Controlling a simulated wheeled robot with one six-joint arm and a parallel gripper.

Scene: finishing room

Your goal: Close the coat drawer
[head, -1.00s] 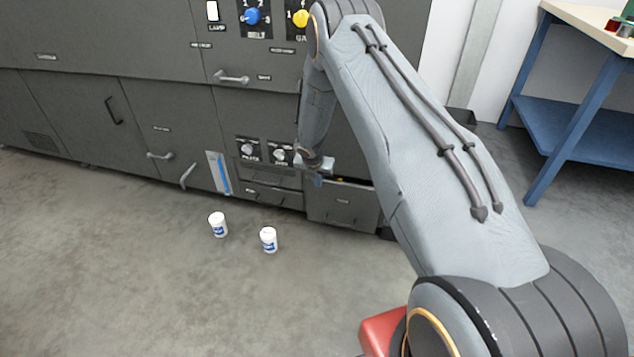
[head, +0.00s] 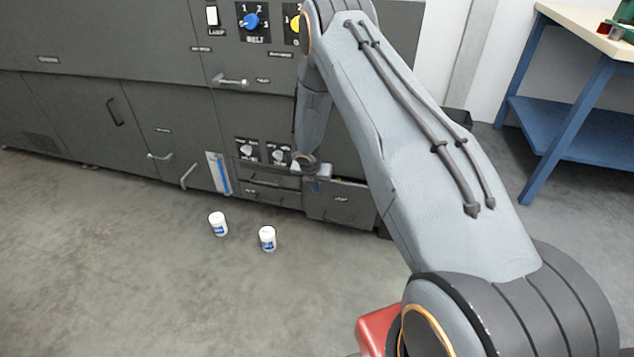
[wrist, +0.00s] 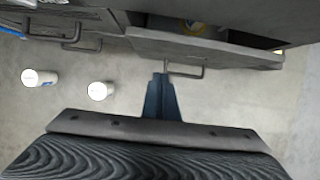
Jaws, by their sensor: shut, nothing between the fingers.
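The drawer at the lower right of the dark grey machine, taken as the coat drawer (head: 341,205), stands partly open; its label is too small to read. The wrist view shows its front (wrist: 215,47) with a bar handle (wrist: 185,70), and a yellow and blue item (wrist: 193,27) inside. My gripper (head: 318,184) is shut and empty at the left part of the drawer front. In the wrist view its blue fingertips (wrist: 161,77) are together beside the handle; whether they touch the drawer is unclear.
Two white containers, the left one (head: 218,224) and the right one (head: 267,239), stand on the floor before the machine. Another drawer (head: 262,194) is left of the open one. A blue-legged workbench (head: 565,120) stands at the right.

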